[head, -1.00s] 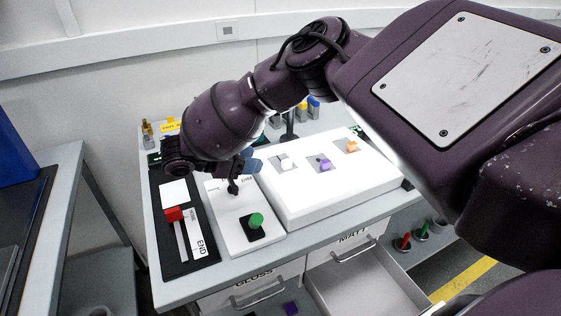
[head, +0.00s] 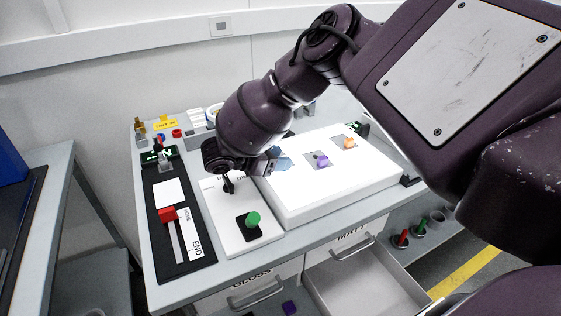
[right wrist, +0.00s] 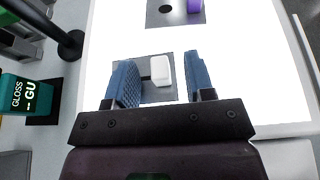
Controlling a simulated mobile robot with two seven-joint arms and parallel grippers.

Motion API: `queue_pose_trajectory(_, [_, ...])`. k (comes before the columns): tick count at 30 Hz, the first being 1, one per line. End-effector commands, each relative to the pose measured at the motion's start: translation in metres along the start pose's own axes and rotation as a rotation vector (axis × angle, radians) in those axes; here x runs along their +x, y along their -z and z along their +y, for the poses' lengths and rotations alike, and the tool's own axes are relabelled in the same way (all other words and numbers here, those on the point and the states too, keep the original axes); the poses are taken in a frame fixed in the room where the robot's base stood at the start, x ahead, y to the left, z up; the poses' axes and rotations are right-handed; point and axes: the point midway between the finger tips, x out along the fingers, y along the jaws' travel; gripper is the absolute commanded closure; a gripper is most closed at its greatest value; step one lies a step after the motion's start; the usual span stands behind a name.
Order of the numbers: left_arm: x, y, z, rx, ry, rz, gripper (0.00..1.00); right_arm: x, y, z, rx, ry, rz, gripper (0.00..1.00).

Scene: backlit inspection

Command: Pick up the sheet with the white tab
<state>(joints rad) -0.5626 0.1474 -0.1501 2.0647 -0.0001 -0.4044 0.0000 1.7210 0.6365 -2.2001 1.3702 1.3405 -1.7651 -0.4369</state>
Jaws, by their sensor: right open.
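In the right wrist view the white tab (right wrist: 160,70) stands on a small grey sheet (right wrist: 158,93) on the bright white light box. My right gripper (right wrist: 159,62) is open, with its blue ridged fingers on either side of the tab and a gap to each. I cannot tell how high the fingertips are above the sheet. In the head view my right gripper (head: 277,161) is over the left part of the light box (head: 330,201) and hides the white tab. My left gripper is not in view.
Sheets with a purple tab (head: 322,161) and an orange tab (head: 349,143) lie further right on the box. A green knob (head: 253,219) and red slider (head: 168,214) stand to the left. The MATT drawer (head: 352,285) is open in front.

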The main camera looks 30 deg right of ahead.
Motion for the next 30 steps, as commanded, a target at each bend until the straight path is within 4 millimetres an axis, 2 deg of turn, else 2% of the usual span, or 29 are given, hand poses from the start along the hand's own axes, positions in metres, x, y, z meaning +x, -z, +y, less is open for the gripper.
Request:
queue_pose_trajectory(6, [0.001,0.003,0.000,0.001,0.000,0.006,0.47,0.000,0.000,0.000,0.001,0.000,0.000,0.53])
queue_pose_trajectory(15, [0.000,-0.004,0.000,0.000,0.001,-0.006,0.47,0.000,0.000,0.000,0.000,0.000,0.000,0.99])
queue_pose_trajectory(25, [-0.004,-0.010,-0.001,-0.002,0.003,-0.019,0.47,-0.001,-0.003,0.000,0.001,-0.001,0.001,1.00])
queue_pose_trajectory(30, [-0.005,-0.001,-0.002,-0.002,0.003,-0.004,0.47,-0.009,-0.023,0.001,0.005,-0.001,0.002,1.00])
